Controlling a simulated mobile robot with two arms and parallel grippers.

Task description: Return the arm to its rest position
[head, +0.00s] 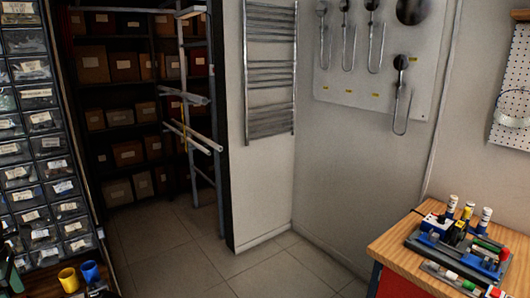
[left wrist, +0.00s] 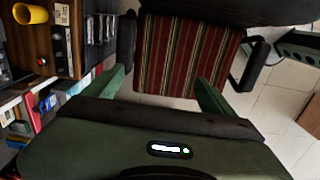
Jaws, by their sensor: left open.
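My left gripper (left wrist: 160,88) shows in the left wrist view, with its two green fingers spread apart and nothing between them. Past the fingers is a chair seat with red, green and cream stripes (left wrist: 187,50); I cannot tell the exact distance to it. In the head view I cannot clearly make out either gripper. My right gripper is in neither view.
A wooden surface (left wrist: 60,68) with a yellow cup (left wrist: 30,14) lies left in the wrist view. In the head view, small-parts drawers (head: 40,150) stand left, box shelving (head: 120,110) behind, and a wooden bench (head: 395,245) right. Floor (head: 190,265) between is clear.

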